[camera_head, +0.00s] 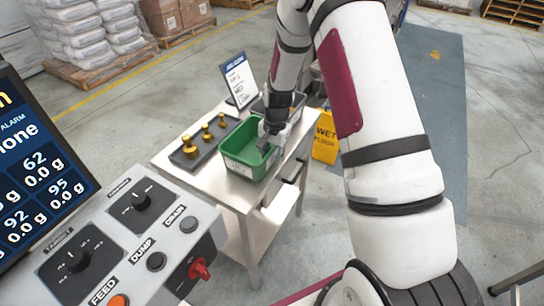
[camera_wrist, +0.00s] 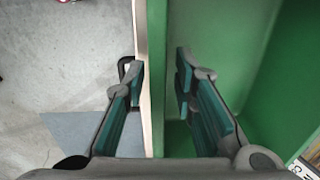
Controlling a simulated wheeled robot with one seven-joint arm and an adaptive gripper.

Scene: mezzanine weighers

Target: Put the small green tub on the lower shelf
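The small green tub (camera_head: 240,142) stands on the top of a steel table (camera_head: 217,186), with a pale label on its near side. My gripper (camera_head: 272,133) is at the tub's right rim, pointing down. In the wrist view my gripper (camera_wrist: 160,82) straddles one upright wall of the green tub (camera_wrist: 157,60). One finger is outside the wall and the other is inside the tub. The fingers are apart, with a gap visible on the inner side. The lower shelf (camera_head: 265,228) shows partly under the table top, and much of it is hidden.
A dark tray with brass weights (camera_head: 205,137) lies left of the tub. A sign card (camera_head: 239,80) and a grey bin (camera_head: 287,103) stand behind it. A yellow wet-floor sign (camera_head: 325,138) is right of the table. A control panel (camera_head: 120,245) fills the near left.

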